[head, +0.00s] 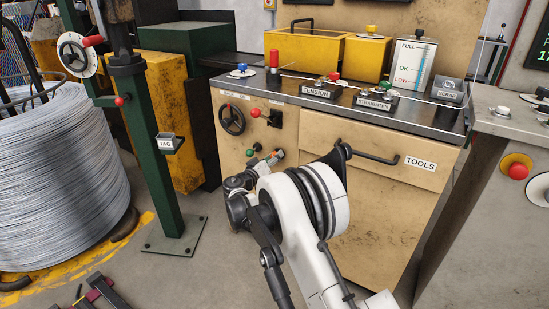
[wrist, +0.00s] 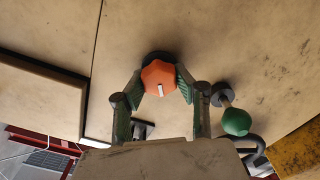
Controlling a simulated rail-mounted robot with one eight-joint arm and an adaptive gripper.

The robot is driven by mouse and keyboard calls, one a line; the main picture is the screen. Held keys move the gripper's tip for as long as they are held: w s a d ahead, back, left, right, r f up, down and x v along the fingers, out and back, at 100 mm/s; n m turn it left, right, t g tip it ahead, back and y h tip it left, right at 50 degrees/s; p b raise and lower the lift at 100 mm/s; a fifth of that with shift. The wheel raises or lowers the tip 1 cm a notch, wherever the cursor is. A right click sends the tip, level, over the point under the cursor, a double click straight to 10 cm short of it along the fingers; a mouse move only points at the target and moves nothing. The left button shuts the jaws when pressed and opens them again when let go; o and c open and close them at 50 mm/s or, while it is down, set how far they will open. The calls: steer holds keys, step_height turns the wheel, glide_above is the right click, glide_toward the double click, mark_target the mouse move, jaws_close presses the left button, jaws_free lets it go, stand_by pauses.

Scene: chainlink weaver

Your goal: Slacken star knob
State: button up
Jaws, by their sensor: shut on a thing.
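The star knob (wrist: 158,75) is orange with a pale mark on its face. It sits on the beige cabinet panel, in front of a dark round base. My gripper (wrist: 159,86) is shut on it, with one finger pad against each side. In the head view, my gripper (head: 265,167) is at the cabinet's front, below the handwheel and red-knobbed lever, and a bit of the orange knob (head: 279,155) shows beside it. The rest of the knob there is hidden by my gripper and arm.
A green ball-ended lever (wrist: 236,122) stands close beside my gripper. The handwheel (head: 232,120) and red-knobbed lever (head: 266,115) are above. The TOOLS drawer handle (head: 376,158) juts out at the right. A green post (head: 163,190) stands left, with floor between.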

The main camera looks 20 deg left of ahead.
steer(key=n, duration=0.4)
steer(key=shift+a+n, duration=0.1)
steer(key=shift+n, duration=0.3)
steer(key=n, duration=0.3)
steer(key=shift+f+n, duration=0.1)
steer(key=shift+n, duration=0.2)
steer(key=n, duration=0.4)
steer(key=shift+f, duration=0.1)
steer(key=n, duration=0.5)
steer(key=shift+f, duration=0.1)
steer(key=n, duration=0.4)
steer(key=shift+n, duration=0.3)
steer(key=n, duration=0.9)
steer(key=shift+d+f, duration=0.1)
steer(key=shift+d, duration=0.1)
steer(key=shift+n, duration=1.8)
